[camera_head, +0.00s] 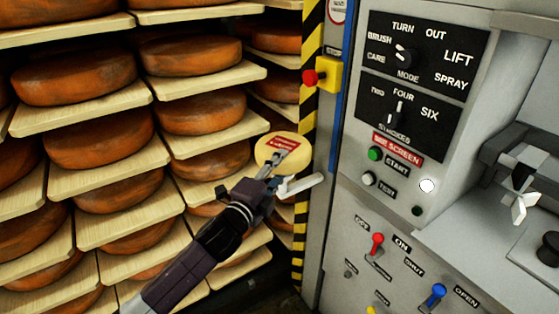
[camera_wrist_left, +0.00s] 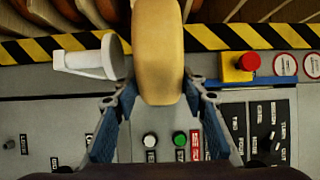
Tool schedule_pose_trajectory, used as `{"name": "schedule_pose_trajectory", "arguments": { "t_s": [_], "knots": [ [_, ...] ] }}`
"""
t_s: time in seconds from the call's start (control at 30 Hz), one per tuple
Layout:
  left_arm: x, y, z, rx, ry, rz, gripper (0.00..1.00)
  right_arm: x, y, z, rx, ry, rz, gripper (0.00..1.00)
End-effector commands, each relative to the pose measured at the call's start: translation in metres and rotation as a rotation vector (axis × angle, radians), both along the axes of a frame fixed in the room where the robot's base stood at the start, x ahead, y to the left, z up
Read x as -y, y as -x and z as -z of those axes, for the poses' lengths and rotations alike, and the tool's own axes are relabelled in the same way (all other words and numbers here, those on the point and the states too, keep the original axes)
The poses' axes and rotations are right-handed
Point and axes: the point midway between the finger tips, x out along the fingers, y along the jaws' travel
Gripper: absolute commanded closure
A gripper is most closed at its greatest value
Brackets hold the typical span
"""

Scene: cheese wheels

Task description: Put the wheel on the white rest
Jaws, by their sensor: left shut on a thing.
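A pale yellow cheese wheel (camera_head: 299,160) with a red label is held by my left gripper (camera_head: 282,158) in front of the striped post. In the left wrist view the wheel (camera_wrist_left: 158,50) shows edge-on between the two fingers (camera_wrist_left: 158,95), which are shut on it. The white rest (camera_head: 303,184) sticks out beside the post, just below the wheel in the head view. In the left wrist view the rest (camera_wrist_left: 92,62) lies left of the wheel, close to its edge. I cannot tell whether they touch. My right gripper is not in view.
Shelves (camera_head: 130,105) with several orange-brown wheels fill the left. A grey control panel (camera_head: 395,170) with knobs, buttons and levers stands at the right. A red stop button (camera_head: 310,77) on a yellow box is above the rest. A grey machine part (camera_head: 520,155) is at far right.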

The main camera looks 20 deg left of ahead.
Motion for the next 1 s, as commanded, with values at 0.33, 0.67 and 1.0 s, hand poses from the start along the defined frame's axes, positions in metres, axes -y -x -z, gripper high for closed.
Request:
{"name": "schedule_pose_trajectory", "arguments": {
  "t_s": [0.33,0.67,1.0],
  "knots": [
    [0.001,0.0,0.027,0.01,0.0,0.002,1.0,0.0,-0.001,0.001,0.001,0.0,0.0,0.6],
    [0.001,0.0,0.031,0.009,-0.001,0.002,1.0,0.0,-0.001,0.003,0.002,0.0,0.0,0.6],
    [0.0,0.001,0.036,-0.004,0.0,0.0,0.43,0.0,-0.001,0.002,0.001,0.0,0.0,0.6]
  ]
}}
